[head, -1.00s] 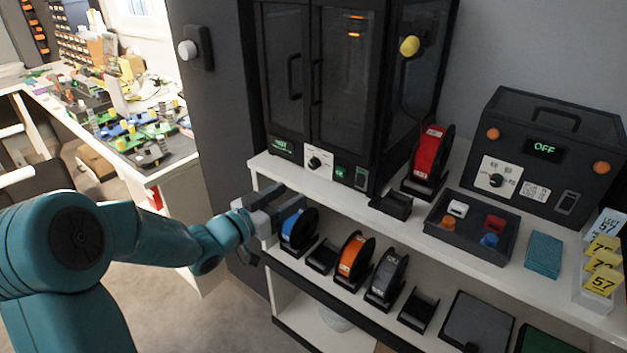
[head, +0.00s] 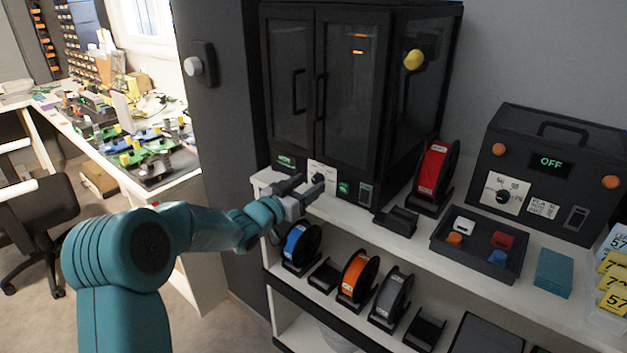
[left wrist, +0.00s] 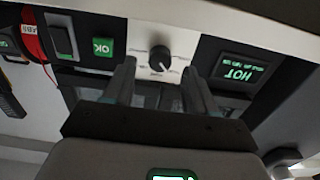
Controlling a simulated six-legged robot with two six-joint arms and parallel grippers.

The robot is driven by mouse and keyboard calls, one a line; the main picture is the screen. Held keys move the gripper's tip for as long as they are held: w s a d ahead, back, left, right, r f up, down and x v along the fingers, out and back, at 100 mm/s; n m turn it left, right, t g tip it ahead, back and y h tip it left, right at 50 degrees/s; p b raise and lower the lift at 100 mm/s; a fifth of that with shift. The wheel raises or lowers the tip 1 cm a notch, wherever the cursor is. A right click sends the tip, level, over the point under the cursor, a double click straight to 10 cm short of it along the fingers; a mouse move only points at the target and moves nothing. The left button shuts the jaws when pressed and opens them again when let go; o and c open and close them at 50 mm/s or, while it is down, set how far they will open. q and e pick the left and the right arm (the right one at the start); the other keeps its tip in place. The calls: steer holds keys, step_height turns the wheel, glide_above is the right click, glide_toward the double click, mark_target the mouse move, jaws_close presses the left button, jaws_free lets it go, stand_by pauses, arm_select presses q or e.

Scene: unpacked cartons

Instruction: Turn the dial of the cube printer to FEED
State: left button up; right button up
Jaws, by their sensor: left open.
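The cube printer (head: 340,90) is the tall black cabinet with two dark glass doors at the back centre. Its black dial (left wrist: 160,57) sits on a white panel low on the front; the dial (head: 318,179) also shows in the head view, close to my left gripper. In the left wrist view, my left gripper (left wrist: 160,88) is open, with its fingers below the dial to either side and apart from it. The panel lettering is too small and blurred to read. My right gripper is not in view.
A display reading HOT (left wrist: 238,72) and a green OK button (left wrist: 103,47) flank the dial. A black box (head: 550,170) with an OFF display and its own dial stands right. Spools (head: 358,278) sit on the shelf below; a red spool (head: 433,172) stands beside the printer.

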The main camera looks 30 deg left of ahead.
mark_target(316, 182)
arm_select(q)
steer(key=shift+w+d, duration=0.1)
steer(key=shift+w, duration=1.4)
jaws_close()
steer(key=shift+f+m+b, duration=0.2)
steer(key=shift+m+b, duration=0.3)
steer(key=shift+b, duration=0.2)
steer(key=m+b, duration=0.4)
steer(key=shift+d+f+b, duration=0.1)
steer(key=shift+f+b, duration=0.05)
steer(key=shift+b, duration=0.2)
steer(key=m+b, duration=0.2)
steer(key=shift+m, duration=0.4)
steer(key=m+b, duration=0.4)
steer(key=m, duration=0.1)
steer(key=shift+d+m+b, duration=0.1)
steer(key=shift+m+b, duration=1.1)
steer(key=shift+m, duration=1.3)
